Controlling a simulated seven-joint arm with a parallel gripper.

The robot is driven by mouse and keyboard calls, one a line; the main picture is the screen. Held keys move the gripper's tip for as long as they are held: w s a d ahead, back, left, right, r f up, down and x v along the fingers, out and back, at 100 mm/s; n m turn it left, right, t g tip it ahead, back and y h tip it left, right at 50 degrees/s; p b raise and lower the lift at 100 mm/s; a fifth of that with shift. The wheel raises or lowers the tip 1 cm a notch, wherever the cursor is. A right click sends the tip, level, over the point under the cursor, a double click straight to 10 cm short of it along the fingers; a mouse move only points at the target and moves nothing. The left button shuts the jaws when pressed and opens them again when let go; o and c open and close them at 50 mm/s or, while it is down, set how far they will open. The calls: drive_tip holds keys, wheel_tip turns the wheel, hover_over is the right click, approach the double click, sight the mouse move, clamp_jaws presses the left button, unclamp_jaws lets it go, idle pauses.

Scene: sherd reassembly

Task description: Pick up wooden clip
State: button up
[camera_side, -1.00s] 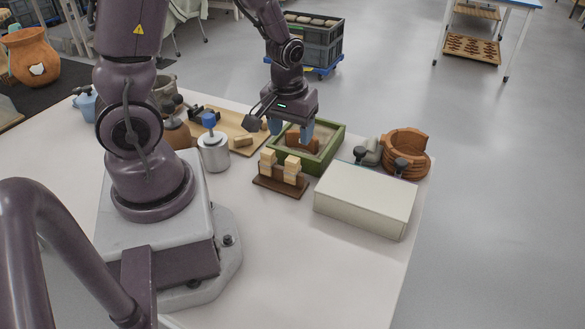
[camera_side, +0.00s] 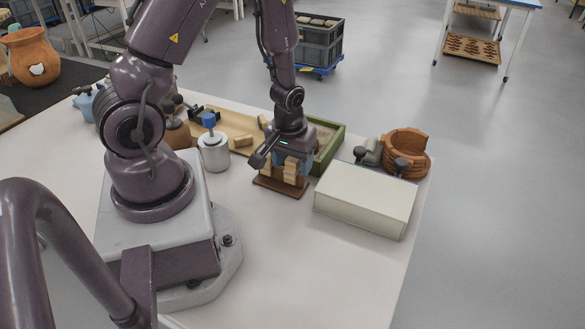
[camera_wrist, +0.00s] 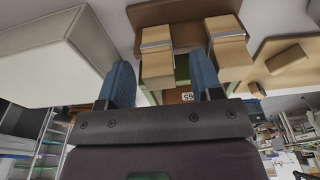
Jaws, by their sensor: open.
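Two wooden clips stand on a dark brown stand (camera_side: 272,187), seen in the side view. One clip (camera_side: 266,172) is at the left. The other clip (camera_side: 291,174) is at the right, partly covered by my gripper (camera_side: 292,167). In the wrist view my gripper (camera_wrist: 161,68) is open, with its blue fingers on either side of the clip closer to the white box (camera_wrist: 157,60). One finger lies in the gap between this clip and the other clip (camera_wrist: 228,50). Whether the fingers touch the clip cannot be told.
A white box (camera_side: 365,199) stands right of the stand. A green-framed tray (camera_side: 332,150) is behind my gripper. A metal canister (camera_side: 213,152) and a wooden board (camera_side: 235,130) are to the left. Terracotta rings (camera_side: 404,148) stand at the back right. The front table is clear.

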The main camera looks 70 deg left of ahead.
drive_tip(key=c, duration=0.7)
drive_tip(key=shift+c, duration=0.2)
drive_tip(key=shift+r, duration=0.15)
wheel_tip(320, 180, up, 9)
drive_tip(key=shift+w+r, duration=0.1)
drive_tip(key=w+a+n, duration=0.1)
drive_tip(key=w+n, duration=0.2)
drive_tip(key=w, duration=0.6)
drive_tip(key=w+a+f+n, duration=0.1)
drive_tip(key=w+n, duration=0.2)
drive_tip(key=w, duration=0.7)
drive_tip(key=w+a+n+g, duration=0.1)
drive_tip(key=w+n, duration=0.3)
drive_tip(key=w, duration=0.6)
drive_tip(key=shift+a+f, duration=0.25)
drive_tip(key=shift+a, duration=0.25)
